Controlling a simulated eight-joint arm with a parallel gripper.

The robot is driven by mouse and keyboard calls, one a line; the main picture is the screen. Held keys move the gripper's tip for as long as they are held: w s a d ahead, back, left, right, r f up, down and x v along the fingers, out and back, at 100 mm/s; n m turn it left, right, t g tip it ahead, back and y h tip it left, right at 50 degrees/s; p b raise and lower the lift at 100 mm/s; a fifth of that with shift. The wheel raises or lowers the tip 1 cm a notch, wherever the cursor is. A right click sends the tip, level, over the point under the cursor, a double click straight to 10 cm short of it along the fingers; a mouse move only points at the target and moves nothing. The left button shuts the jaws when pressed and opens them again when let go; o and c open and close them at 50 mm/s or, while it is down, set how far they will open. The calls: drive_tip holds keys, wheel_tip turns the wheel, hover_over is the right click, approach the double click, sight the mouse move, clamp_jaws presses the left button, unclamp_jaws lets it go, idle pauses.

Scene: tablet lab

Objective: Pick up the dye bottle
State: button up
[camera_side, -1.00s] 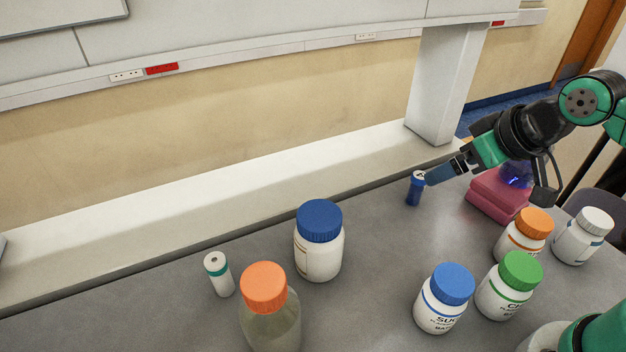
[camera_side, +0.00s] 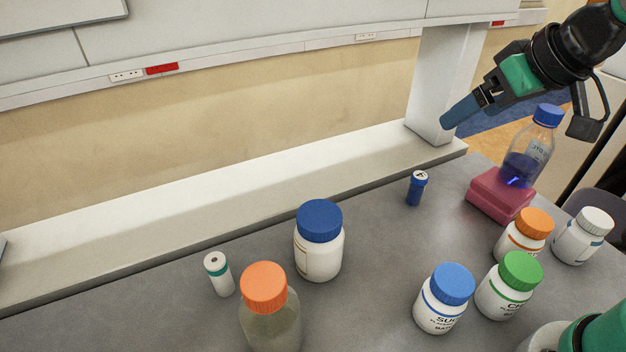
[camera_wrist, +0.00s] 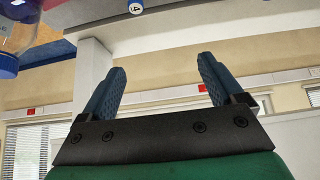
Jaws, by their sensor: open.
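A clear bottle with a blue cap and blue-purple liquid, which looks like the dye bottle (camera_side: 531,150), stands upright on a pink block (camera_side: 490,202) at the bench's far right. My gripper (camera_side: 455,112) is open and empty, raised above the bench to the left of the bottle and touching nothing. In the wrist view the blue fingers (camera_wrist: 160,78) are spread apart with nothing between them. The bottle's blue cap (camera_wrist: 8,66) shows at that view's top left edge; the rest of the bottle is partly cut off.
A small blue vial (camera_side: 415,192) stands left of the block; its cap (camera_wrist: 135,7) shows in the wrist view. Several capped jars, such as the orange-capped jar (camera_side: 523,240), stand in front of the block. A white column (camera_side: 440,85) rises behind.

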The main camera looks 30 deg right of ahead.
drive_tip(key=w+d+m+t, duration=0.2)
drive_tip(key=d+t, duration=0.1)
drive_tip(key=d, duration=0.6)
drive_tip(key=m+t+h, duration=0.3)
drive_tip(key=h, duration=0.2)
hover_over(560, 115)
drive_tip(key=s, duration=0.1)
drive_tip(key=f, duration=0.3)
drive_tip(key=shift+s+a+f+h, duration=0.15)
drive_tip(key=shift+s+a+h, duration=0.1)
drive_tip(key=shift+h, duration=0.15)
drive_tip(key=shift+f+n, duration=0.3)
drive_tip(key=shift+f, duration=0.2)
drive_tip(key=shift+x, duration=2.75)
clamp_jaws()
